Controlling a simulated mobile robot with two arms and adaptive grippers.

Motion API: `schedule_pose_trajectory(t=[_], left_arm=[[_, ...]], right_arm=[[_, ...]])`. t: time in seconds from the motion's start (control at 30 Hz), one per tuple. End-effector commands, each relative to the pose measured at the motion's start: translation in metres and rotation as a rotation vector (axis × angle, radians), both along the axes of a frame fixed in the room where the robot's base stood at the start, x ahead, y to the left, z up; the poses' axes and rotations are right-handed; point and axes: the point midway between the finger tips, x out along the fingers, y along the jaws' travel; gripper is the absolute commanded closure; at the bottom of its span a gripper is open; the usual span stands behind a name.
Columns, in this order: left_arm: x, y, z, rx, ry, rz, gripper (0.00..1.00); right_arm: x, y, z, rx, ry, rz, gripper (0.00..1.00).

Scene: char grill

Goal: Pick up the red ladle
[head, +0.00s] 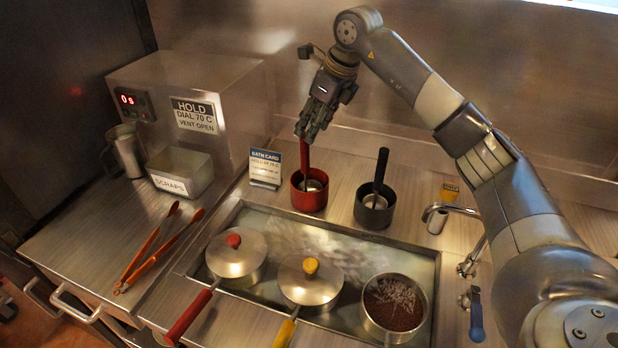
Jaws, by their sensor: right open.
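The red ladle (305,160) stands upright in a red cup (309,200) behind the water bath. Its red handle rises from the cup, and part of its metal bowl shows inside. My right gripper (306,135) points down at the top of the handle, with its fingertips around or just in front of it. The gripper is open, and it hides the handle's upper end. I cannot tell whether a finger touches the handle. My left gripper is not in view.
A dark cup (375,212) with a black-handled ladle (381,168) stands close on the right. A bath card (265,169) stands on the left. Lidded pots (237,262) sit in the bath (330,232) in front. A faucet (440,213) stands farther right.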

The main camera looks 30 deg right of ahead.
Motion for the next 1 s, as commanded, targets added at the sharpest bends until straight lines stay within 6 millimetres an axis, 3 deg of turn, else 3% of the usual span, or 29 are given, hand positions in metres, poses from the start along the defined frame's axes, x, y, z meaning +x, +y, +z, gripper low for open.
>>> schedule_pose_trajectory(t=[0.33, 0.53, 0.77, 1.0], left_arm=[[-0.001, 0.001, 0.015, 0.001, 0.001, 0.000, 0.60], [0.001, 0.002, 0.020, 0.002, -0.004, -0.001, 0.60], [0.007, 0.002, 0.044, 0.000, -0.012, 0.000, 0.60], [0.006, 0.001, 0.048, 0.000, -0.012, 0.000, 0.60]], right_arm=[[0.015, 0.009, -0.040, 0.003, 0.004, 0.001, 0.58], [0.019, 0.011, -0.054, 0.002, 0.002, 0.000, 0.58], [0.022, 0.021, -0.080, 0.004, 0.006, 0.001, 0.58], [0.031, 0.023, -0.102, 0.003, 0.001, 0.000, 0.58]])
